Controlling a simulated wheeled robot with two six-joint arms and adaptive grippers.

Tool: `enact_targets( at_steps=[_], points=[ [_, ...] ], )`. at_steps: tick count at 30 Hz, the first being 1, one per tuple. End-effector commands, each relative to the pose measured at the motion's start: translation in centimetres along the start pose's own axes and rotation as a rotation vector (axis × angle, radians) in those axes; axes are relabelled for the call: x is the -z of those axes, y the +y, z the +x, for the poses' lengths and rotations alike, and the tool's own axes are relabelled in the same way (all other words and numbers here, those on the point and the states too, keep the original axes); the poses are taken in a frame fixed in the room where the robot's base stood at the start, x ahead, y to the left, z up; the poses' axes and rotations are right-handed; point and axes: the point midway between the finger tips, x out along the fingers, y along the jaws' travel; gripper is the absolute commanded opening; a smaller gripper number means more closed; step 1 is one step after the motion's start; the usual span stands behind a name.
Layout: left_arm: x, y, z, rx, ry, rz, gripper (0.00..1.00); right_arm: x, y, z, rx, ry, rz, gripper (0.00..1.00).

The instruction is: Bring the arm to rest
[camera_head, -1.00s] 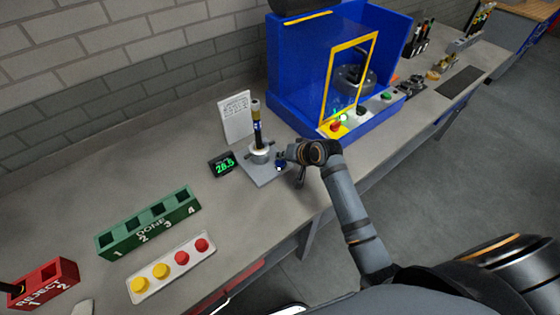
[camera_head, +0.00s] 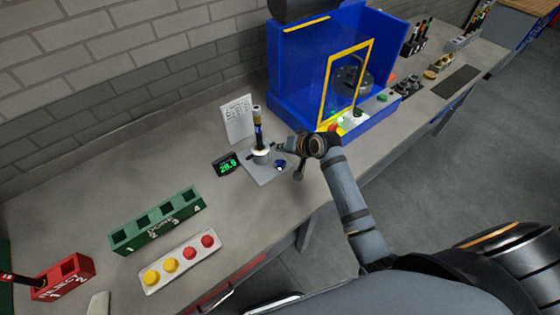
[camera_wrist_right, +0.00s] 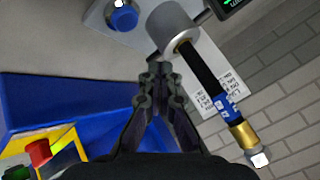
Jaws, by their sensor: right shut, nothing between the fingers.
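My right arm comes in from the lower right in the head view. Its gripper (camera_head: 281,147) is just above and behind the blue knob (camera_head: 280,165) of a grey test stand (camera_head: 259,178). In the wrist view the gripper (camera_wrist_right: 160,72) has its fingers together with nothing between them. A dark cylinder with a blue label and gold end (camera_head: 257,127) stands upright in the stand's round holder (camera_head: 261,157); it also shows in the wrist view (camera_wrist_right: 216,88), close to the right of the fingers. My left gripper is not in view.
A blue machine with a yellow-framed opening (camera_head: 285,95) stands behind and right of the gripper. A small green-digit display (camera_head: 226,164), a white printed card (camera_head: 238,119), a green rack (camera_head: 158,221), a button panel (camera_head: 180,262) and a red reject rack (camera_head: 63,278) are on the bench.

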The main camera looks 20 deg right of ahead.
Motion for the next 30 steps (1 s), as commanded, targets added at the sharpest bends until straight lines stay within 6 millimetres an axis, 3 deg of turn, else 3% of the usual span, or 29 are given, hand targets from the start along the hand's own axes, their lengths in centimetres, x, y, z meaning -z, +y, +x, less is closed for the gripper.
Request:
enact_targets(
  at_steps=[14, 17, 21, 30],
  points=[
    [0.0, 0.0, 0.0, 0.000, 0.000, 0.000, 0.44, -0.7, 0.4, -0.3, -0.012, -0.009, -0.013, 0.00],
    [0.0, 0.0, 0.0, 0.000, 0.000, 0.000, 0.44, -3.5, 2.0, -1.9, -0.073, -0.049, -0.083, 0.00],
    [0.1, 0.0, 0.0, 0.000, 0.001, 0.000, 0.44, -8.4, 4.8, -5.8, -0.190, -0.130, -0.219, 0.00],
    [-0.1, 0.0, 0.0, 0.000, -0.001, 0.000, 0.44, -14.8, 8.5, -13.9, -0.375, -0.275, -0.411, 0.00]
  ],
)
